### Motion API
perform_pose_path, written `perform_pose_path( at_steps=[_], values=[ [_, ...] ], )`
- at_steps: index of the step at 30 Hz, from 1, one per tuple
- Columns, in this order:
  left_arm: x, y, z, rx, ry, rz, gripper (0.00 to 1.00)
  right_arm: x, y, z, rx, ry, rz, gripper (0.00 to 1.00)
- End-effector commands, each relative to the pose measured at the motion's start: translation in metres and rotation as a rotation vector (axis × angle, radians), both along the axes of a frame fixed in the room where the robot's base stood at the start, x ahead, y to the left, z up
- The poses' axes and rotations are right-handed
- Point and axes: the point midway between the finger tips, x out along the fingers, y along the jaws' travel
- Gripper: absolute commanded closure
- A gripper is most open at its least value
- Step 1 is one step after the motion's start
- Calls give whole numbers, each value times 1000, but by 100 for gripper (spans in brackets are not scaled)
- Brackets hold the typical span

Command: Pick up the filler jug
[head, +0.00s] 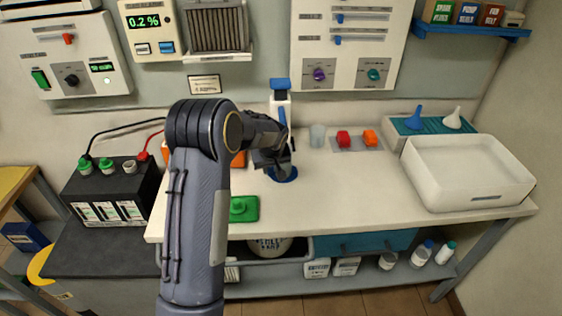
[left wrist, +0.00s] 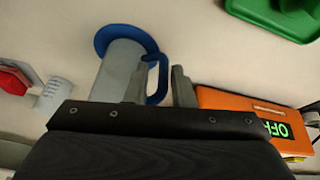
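The filler jug (left wrist: 120,68) has a pale grey body, a round blue rim at one end and a blue handle. In the left wrist view it is at the upper middle, with its lower part cut off by my wrist. In the head view my gripper hides most of it, and a blue disc (head: 285,177) shows below the fingers. My left gripper (left wrist: 159,87) is open at the jug. One finger is in front of the body, the other beyond the handle, with the handle between them. I cannot tell whether they touch it. My right gripper is not in view.
An orange meter (left wrist: 245,100) and a green tray (head: 243,209) are close on the left of the head view. A clear beaker (head: 317,135) and red and orange caps (head: 343,139) stand to the right. A blue-and-white device (head: 280,98) rises behind. A white basin (head: 468,172) is farther right.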

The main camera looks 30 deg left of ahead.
Motion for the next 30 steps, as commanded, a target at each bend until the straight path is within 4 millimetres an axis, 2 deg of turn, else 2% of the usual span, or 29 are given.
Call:
perform_pose_path(
  at_steps=[4,12,17,30],
  values=[
    [5,5,-15,0,0,1,78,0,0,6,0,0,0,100],
    [6,5,-18,0,-1,1,78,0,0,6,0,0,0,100],
    [6,5,-18,0,-1,1,99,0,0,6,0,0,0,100],
    [7,5,-17,0,-2,1,100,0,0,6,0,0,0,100]
  ],
)
